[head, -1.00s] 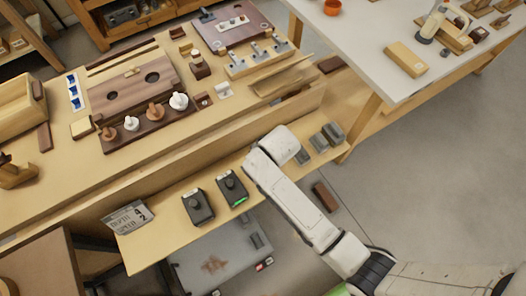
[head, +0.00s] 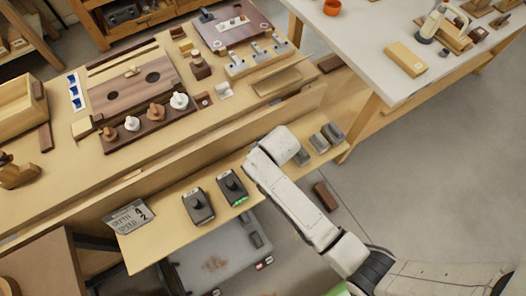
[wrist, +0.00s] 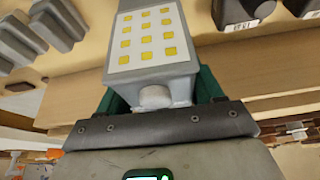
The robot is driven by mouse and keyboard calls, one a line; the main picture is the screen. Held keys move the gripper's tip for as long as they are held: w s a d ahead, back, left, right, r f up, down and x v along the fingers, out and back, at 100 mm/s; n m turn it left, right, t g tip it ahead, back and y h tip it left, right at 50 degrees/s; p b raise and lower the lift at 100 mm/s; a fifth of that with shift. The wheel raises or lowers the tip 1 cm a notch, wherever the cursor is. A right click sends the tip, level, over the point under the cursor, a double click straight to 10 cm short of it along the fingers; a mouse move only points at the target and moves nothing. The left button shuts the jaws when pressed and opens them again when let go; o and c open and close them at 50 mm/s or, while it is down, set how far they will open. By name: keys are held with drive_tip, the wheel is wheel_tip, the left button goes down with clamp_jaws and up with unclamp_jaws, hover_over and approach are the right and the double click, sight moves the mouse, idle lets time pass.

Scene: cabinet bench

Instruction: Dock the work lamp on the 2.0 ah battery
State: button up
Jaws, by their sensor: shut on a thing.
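The work lamp (wrist: 150,42) fills the upper middle of the wrist view, a grey block with a white face of yellow squares and a round knob below. My gripper (wrist: 158,92) is shut on it, with green fingers at either side. In the head view my arm hides the gripper and lamp. Two dark batteries stand apart on the low shelf, one at left (head: 198,208) and one at right (head: 232,187) with a green patch. Dark bodies with white labels (wrist: 240,12) show at the wrist view's upper right; I cannot read which is 2.0 ah.
Several grey blocks (head: 319,143) stand right of my arm on the shelf (head: 160,238). A grey sign (head: 129,216) is at the shelf's left end. The bench (head: 230,130) above holds wooden boards and fittings. A brown block (head: 325,196) lies lower, beyond the shelf edge.

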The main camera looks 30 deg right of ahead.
drive_tip(key=shift+f+b, duration=0.4)
drive_tip(key=shift+f, duration=0.2)
drive_tip(key=o, duration=1)
drive_tip(key=p+v, duration=0.5)
drive_tip(key=p, duration=0.1)
drive_tip(key=shift+s+r, duration=0.1)
drive_tip(key=shift+r, duration=0.3)
drive_tip(key=shift+v, duration=2.6)
drive_tip(key=shift+s+f, duration=0.1)
